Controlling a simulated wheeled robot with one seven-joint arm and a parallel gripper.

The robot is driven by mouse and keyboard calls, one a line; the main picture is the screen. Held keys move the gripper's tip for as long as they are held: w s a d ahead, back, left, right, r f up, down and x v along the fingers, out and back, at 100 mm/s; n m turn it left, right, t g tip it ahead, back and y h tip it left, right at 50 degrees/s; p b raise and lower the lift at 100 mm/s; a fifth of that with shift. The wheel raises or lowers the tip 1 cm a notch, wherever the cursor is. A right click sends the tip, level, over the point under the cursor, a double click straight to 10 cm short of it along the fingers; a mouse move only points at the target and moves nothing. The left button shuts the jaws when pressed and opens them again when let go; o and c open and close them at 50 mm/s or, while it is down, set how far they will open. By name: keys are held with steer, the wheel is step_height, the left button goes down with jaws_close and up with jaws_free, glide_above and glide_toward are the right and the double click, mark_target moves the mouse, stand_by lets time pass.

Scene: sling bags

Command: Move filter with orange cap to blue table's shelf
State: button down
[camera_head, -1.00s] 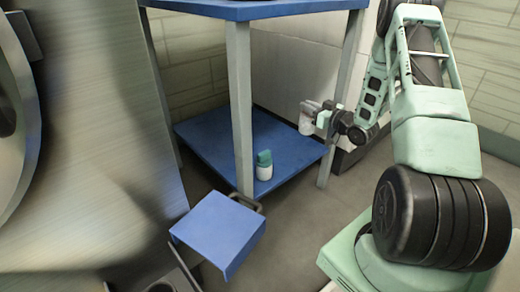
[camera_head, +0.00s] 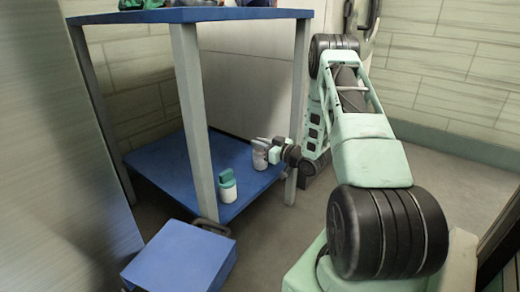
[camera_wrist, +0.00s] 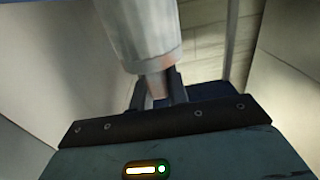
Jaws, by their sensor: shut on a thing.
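My gripper (camera_head: 266,148) is shut on a pale grey cylindrical filter (camera_head: 260,159). In the wrist view the filter (camera_wrist: 143,32) extends upward from my gripper's fingers (camera_wrist: 160,88), with a narrow brownish-orange part between them. The orange cap is not clear in the head view. The blue table (camera_head: 190,16) has a low blue shelf (camera_head: 165,163). The filter appears over the shelf's right part, inside the front-right leg. I cannot tell whether it touches the shelf.
A white bottle with a green cap (camera_head: 228,187) stands on the shelf near the front leg (camera_head: 194,120). A blue box (camera_head: 182,256) with a dark handle is on the floor in front. The shelf's left part is clear. Items sit on the tabletop.

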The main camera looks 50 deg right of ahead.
steer(key=shift+r, duration=0.1)
steer(key=c, duration=1.4)
jaws_free()
steer(key=shift+o, duration=0.2)
steer(key=s+p, duration=0.5)
steer(key=s, duration=0.7)
steer(key=shift+d, duration=0.45)
steer(key=shift+s, duration=0.1)
